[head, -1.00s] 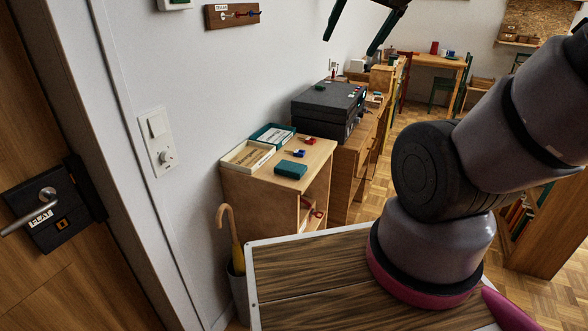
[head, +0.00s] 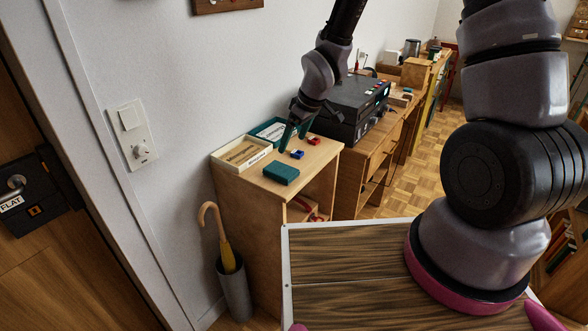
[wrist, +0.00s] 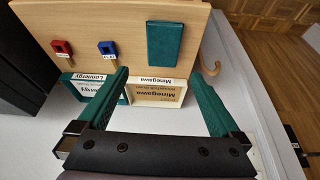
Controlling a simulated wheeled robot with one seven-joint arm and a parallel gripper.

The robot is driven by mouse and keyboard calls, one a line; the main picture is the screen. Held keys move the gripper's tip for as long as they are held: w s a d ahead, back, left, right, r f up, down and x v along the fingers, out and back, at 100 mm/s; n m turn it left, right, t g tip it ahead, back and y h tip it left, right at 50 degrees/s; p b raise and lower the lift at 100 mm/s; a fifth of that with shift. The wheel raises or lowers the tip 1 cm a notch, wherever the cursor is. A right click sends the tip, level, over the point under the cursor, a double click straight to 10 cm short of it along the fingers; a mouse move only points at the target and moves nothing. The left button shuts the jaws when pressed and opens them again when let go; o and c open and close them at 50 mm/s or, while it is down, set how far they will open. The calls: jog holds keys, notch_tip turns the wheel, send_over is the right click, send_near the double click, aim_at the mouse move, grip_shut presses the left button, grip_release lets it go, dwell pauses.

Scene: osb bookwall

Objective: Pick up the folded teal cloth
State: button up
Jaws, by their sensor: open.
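The folded teal cloth (head: 281,172) lies flat on top of the light wooden cabinet (head: 245,185), near its front edge. In the wrist view the cloth (wrist: 165,45) is a teal rectangle ahead of the fingers, upper middle. My gripper (head: 296,133) is above the back part of the cabinet top, behind the cloth in the head view. In the wrist view my gripper (wrist: 157,95) has its two teal fingers spread wide with nothing between them at the tips. The cloth is apart from the fingers.
A cream tray (head: 240,153) labelled Minegawa and a teal tray (head: 267,130) stand behind the cloth. A red-headed key (head: 313,140) and a blue-headed key (head: 297,154) lie near it. A black case (head: 350,105) stands right. An umbrella stand (head: 234,290) is below.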

send_over(282, 169)
jog(key=s+d, duration=0.2)
jog(key=shift+n, duration=0.3)
jog(key=f, duration=0.6)
jog(key=shift+w+a+f, duration=0.2)
jog(key=shift+f, duration=0.1)
jog(key=shift+x, duration=2.75)
jog(key=shift+f, duration=0.15)
jog(key=c, duration=1.1)
